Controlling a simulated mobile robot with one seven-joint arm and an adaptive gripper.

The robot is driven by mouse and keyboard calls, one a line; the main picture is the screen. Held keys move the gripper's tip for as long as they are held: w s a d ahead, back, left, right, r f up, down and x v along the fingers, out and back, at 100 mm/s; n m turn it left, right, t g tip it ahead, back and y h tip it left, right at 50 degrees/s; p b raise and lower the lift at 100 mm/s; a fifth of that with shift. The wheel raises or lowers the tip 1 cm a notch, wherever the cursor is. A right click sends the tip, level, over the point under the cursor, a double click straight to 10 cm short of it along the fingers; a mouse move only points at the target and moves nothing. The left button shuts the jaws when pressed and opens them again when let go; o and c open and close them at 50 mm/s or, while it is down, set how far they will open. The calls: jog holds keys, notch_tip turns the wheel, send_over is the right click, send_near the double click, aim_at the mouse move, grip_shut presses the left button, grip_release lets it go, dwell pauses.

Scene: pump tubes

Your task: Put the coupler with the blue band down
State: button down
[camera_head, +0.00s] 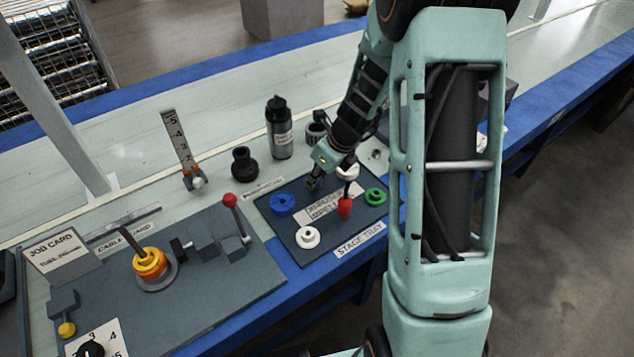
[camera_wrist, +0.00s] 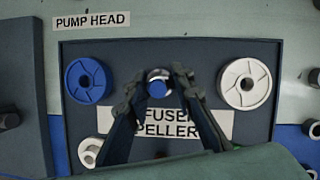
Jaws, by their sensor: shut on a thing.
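My gripper (camera_head: 314,184) points down over the dark stage tray (camera_head: 291,251), just right of the blue wheel (camera_head: 282,204). In the wrist view, its two dark fingers (camera_wrist: 158,84) are shut on a small round coupler (camera_wrist: 158,87), pale at the rim with blue in its middle. The coupler is over the tray (camera_wrist: 190,50), between the blue wheel (camera_wrist: 86,80) and a white wheel (camera_wrist: 246,84), at the upper edge of the label card (camera_wrist: 205,122). I cannot tell whether it touches the tray. In the head view the fingers hide the coupler.
A white ring (camera_head: 308,237), a green wheel (camera_head: 376,196) and a red piece (camera_head: 345,207) are at the tray. Behind stand a black bottle (camera_head: 279,130) and a black fitting (camera_head: 244,164). A red-knobbed lever (camera_head: 230,201) stands left.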

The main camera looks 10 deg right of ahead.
jog(key=shift+f, duration=0.35)
jog(key=shift+f, duration=0.15)
jog(key=c, duration=1.7)
grip_release()
jog(key=p+v, duration=0.4)
jog(key=v, duration=0.8)
jog(key=shift+r, duration=0.25)
